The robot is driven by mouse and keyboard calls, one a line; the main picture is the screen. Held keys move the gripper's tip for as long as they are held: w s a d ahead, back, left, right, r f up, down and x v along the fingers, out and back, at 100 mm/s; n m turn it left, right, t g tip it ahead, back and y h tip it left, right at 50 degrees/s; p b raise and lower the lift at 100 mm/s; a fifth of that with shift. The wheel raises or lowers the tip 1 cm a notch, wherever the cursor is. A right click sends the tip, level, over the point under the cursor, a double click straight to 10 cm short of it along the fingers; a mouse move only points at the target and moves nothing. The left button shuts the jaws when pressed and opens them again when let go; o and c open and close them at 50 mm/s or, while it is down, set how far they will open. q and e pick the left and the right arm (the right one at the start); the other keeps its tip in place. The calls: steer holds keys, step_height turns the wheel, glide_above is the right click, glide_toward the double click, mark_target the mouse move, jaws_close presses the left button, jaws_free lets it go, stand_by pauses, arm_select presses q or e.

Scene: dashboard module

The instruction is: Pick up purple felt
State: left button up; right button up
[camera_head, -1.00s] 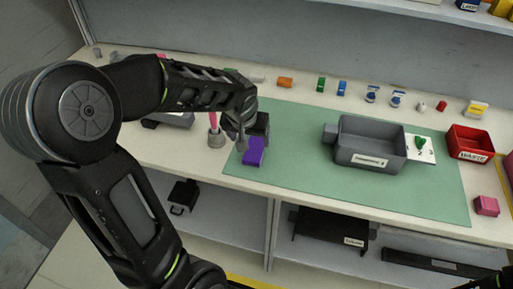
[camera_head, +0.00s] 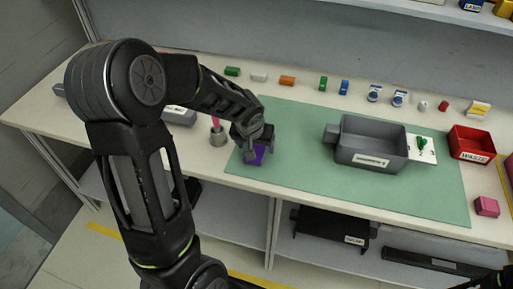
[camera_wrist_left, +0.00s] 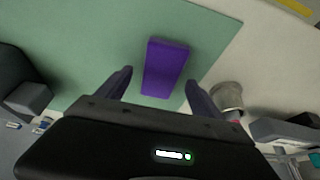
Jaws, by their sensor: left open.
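The purple felt (camera_head: 258,155) is a small purple block on the left end of the green mat (camera_head: 300,185). My left gripper (camera_head: 256,158) is over it in the head view and hides much of it. In the left wrist view the purple felt (camera_wrist_left: 166,68) lies whole on the mat, just beyond and between the fingertips of my open left gripper (camera_wrist_left: 158,85). The fingers stand on either side of it with gaps, and nothing is held. My right gripper cannot be made out; only a dark piece shows at the bottom right corner of the head view.
A metal cup (camera_head: 218,137) with a pink item stands close left of the gripper. A grey bin (camera_head: 372,155) sits on the mat to the right, with a red waste bin (camera_head: 470,143) beyond. Several small blocks line the back. The mat between felt and bin is clear.

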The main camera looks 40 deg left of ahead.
arm_select(q)
steer(key=shift+w+a+f, duration=0.1)
steer(key=shift+w+f, duration=0.1)
steer(key=shift+f, duration=0.35)
steer(key=shift+c, duration=0.5)
steer(key=c, duration=1.3)
